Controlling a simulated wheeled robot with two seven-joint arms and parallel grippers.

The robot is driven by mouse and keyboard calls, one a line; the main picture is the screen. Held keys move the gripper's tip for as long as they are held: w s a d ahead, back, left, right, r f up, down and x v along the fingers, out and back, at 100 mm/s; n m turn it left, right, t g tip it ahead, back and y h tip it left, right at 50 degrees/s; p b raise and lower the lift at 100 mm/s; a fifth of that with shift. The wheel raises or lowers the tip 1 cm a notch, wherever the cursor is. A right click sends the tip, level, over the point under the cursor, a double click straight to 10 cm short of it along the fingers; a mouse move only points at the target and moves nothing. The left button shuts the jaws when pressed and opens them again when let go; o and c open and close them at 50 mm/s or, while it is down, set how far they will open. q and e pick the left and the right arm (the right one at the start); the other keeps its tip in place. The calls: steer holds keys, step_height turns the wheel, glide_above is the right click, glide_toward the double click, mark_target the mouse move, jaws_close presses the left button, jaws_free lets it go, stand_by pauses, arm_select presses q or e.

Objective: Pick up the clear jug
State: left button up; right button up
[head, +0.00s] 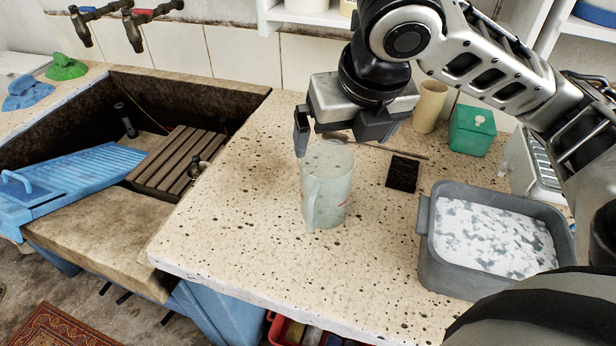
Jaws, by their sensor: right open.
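The clear jug (326,186) stands upright on the speckled stone counter, right of the trough. It is tall and translucent, with a handle toward the front left and a small red marking low on its side. My right gripper (338,136) is above and just behind the jug's rim, pointing down, with its jaws apart and nothing between them. One finger hangs at the left near the rim, the other to the right. I cannot tell whether either finger touches the rim. My left gripper is not in view.
A grey tub (432,262) of foamy water stands at the right. A dark brush or sponge block (402,174), a green lidded box (472,130) and a beige cup (430,106) are behind it. The trough (200,100) with a blue washboard (80,178) lies left. Counter in front of the jug is clear.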

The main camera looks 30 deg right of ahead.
steer(key=b, duration=0.2)
glide_above(322, 196)
steer(key=d, duration=0.2)
step_height(322, 196, down, 8)
steer(key=shift+w+b+x, duration=0.1)
steer(key=shift+b+x, duration=0.15)
steer(key=shift+x, duration=1.2)
steer(key=shift+w+b+x, duration=0.15)
steer(key=shift+b+x, duration=0.05)
steer(key=shift+x, duration=1.2)
steer(key=shift+d+r, duration=0.1)
steer(key=shift+d, duration=0.05)
steer(key=shift+c, duration=0.3)
steer(key=c, duration=0.9)
